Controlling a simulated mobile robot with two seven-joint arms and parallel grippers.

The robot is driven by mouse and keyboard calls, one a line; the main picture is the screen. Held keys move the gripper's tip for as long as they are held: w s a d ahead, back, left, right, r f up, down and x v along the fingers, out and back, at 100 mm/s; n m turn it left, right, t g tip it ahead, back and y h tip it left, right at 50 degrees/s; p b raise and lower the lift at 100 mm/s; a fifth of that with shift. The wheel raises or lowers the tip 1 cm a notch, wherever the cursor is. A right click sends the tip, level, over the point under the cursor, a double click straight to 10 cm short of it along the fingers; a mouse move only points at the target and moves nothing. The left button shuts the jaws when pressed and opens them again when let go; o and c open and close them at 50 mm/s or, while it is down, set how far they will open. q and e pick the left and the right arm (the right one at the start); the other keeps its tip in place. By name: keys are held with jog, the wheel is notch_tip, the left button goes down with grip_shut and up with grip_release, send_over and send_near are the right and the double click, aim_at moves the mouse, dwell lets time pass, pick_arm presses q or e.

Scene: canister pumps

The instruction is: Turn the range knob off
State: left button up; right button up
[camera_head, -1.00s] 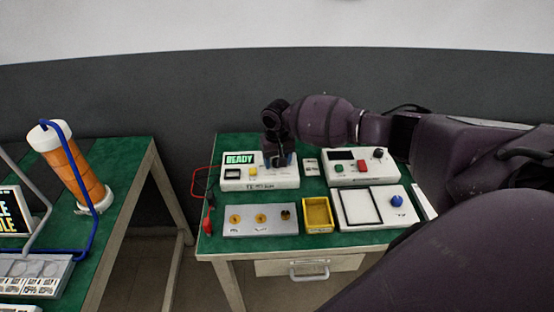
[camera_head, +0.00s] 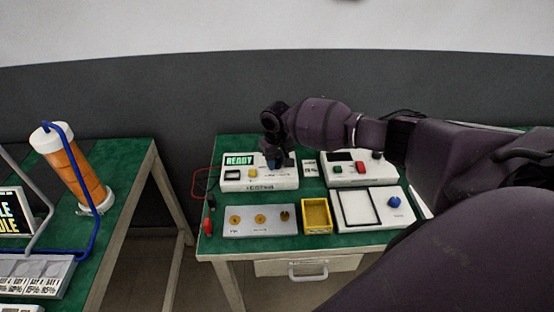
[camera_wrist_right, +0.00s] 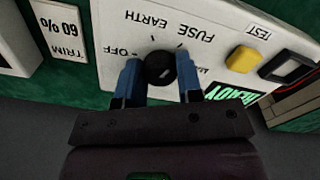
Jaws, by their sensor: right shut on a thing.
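The range knob (camera_wrist_right: 159,67) is a round black knob on the white tester box, with OFF, EARTH and FUSE printed around it. The tester (camera_head: 258,184) stands at the back left of the right-hand green bench, its display reading READY. My right gripper (camera_wrist_right: 160,78) has its blue fingers on either side of the knob and is shut on it. In the head view the right gripper (camera_head: 280,162) reaches down to the tester's right end and hides the knob. Which mark the knob points at is hard to tell. My left gripper is not in view.
A yellow button (camera_wrist_right: 243,59) sits on the tester beside the knob. A TRIM 60 % card (camera_wrist_right: 65,35) lies beside the tester. A second white box (camera_head: 345,180) with coloured buttons stands to the right. A yellow tray (camera_head: 317,229) and a grey panel (camera_head: 245,232) lie in front.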

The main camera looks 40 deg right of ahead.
jog(key=n+p, duration=0.1)
jog(key=n, duration=0.4)
jog(key=shift+n, duration=0.3)
jog(key=n+p, duration=0.1)
jog(key=n, duration=0.8)
jog(key=shift+n, duration=0.4)
jog(key=n, duration=0.4)
jog(key=shift+n+b, duration=0.35)
jog(key=shift+n, duration=0.05)
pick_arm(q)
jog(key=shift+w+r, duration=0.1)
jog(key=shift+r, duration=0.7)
pick_arm(e)
jog(key=shift+n, duration=0.6)
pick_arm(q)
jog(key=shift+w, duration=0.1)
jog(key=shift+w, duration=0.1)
pick_arm(e)
jog(key=o, duration=0.9)
